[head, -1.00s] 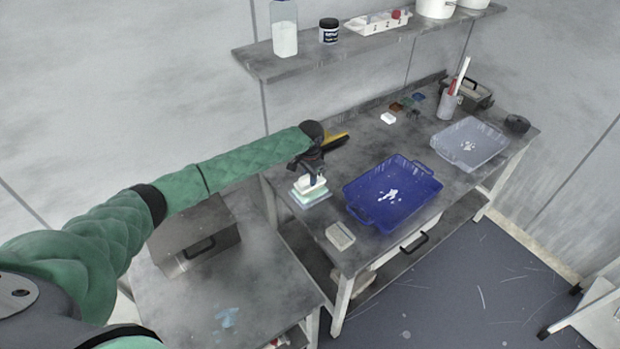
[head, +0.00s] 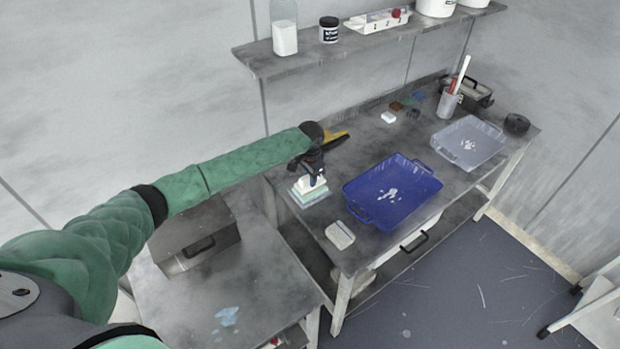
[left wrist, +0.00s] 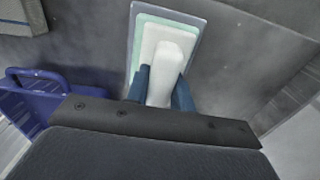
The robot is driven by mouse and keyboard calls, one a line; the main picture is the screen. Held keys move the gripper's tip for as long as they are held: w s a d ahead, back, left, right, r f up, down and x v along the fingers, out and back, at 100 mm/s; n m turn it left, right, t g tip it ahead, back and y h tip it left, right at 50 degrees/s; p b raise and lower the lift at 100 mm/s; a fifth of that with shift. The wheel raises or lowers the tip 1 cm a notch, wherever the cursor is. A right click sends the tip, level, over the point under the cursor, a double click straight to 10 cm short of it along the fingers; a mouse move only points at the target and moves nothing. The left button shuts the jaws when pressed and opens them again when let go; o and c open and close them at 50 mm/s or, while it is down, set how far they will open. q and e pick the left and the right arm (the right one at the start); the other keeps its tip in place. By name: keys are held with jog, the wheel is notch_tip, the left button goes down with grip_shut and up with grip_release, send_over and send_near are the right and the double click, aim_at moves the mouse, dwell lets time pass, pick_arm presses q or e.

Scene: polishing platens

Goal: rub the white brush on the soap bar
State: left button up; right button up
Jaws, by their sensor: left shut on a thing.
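My left gripper (head: 314,172) is shut on the white brush (head: 313,185). In the left wrist view the fingers (left wrist: 164,90) close on both sides of the brush's pale handle (left wrist: 170,62). The brush lies over the pale green soap bar (head: 299,193), which sits on a clear, flat dish; its green edge also shows around the brush in the left wrist view (left wrist: 139,40). The brush looks to be resting on the bar, but its underside is hidden. My right gripper is not in view.
A blue basket (head: 430,186) with white bits stands right of the soap. A light block (head: 340,235) lies near the bench's front edge. A yellow-handled brush (head: 338,137) lies behind my gripper. A clear tray (head: 440,142) is farther right. A grey metal box (head: 185,255) stands left.

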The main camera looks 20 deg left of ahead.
pick_arm(q)
jog(key=shift+f, duration=0.1)
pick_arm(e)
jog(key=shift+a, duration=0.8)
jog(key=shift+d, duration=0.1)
